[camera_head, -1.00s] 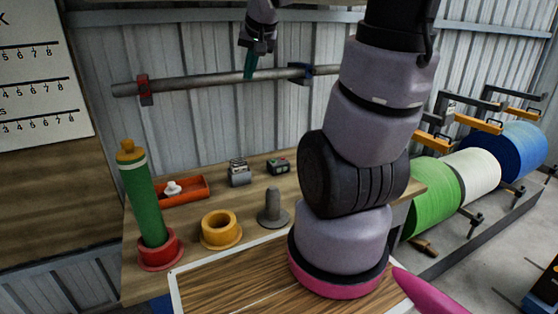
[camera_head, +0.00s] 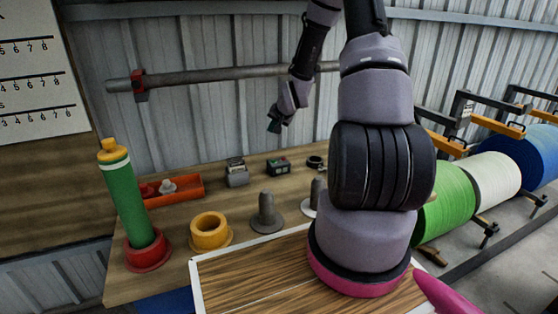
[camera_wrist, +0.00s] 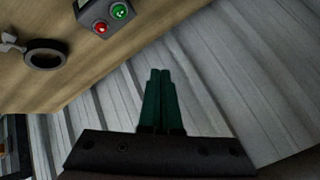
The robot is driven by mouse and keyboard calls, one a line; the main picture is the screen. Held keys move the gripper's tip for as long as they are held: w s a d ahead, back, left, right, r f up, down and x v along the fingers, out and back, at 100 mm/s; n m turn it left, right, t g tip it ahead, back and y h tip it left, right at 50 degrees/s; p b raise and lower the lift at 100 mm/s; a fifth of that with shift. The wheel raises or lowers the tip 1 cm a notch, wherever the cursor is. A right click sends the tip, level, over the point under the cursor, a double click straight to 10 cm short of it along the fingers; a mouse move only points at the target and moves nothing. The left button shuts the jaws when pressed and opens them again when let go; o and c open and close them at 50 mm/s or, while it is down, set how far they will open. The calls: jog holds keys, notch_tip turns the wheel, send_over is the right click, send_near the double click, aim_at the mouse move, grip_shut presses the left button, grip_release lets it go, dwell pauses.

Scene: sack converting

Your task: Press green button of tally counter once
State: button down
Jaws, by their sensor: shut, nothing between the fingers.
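The tally counter (camera_head: 278,166) is a small dark box on the wooden bench in the head view. In the wrist view the counter (camera_wrist: 93,13) is cut off by the top edge, and it shows a green button (camera_wrist: 119,11) and a red button (camera_wrist: 101,27). My gripper (camera_head: 274,126) has dark green fingers and is above the counter in the head view, apart from it. In the wrist view the gripper (camera_wrist: 161,74) is shut and empty, with its tips below and right of the buttons and the corrugated wall behind them.
A grey device (camera_head: 237,178) stands left of the counter, and a dark ring (camera_head: 314,163) lies to its right. An orange tray (camera_head: 188,187), a yellow ring (camera_head: 209,232), a grey peg (camera_head: 266,213) and a green cylinder (camera_head: 127,200) share the bench. A pipe (camera_head: 220,76) runs along the wall.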

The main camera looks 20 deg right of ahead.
jog(key=shift+w+d+f, duration=0.2)
jog(key=shift+d+f, duration=0.05)
jog(key=shift+f, duration=0.35)
jog(key=shift+w+d+f, duration=0.15)
jog(key=shift+d+f, duration=0.1)
jog(key=shift+f, duration=0.35)
send_over(274, 163)
jog(key=shift+s+f, duration=0.15)
jog(key=shift+f, duration=4.25)
jog(key=shift+f, duration=0.1)
jog(key=shift+f, duration=0.3)
jog(key=shift+f, duration=0.45)
jog(key=shift+r, duration=0.85)
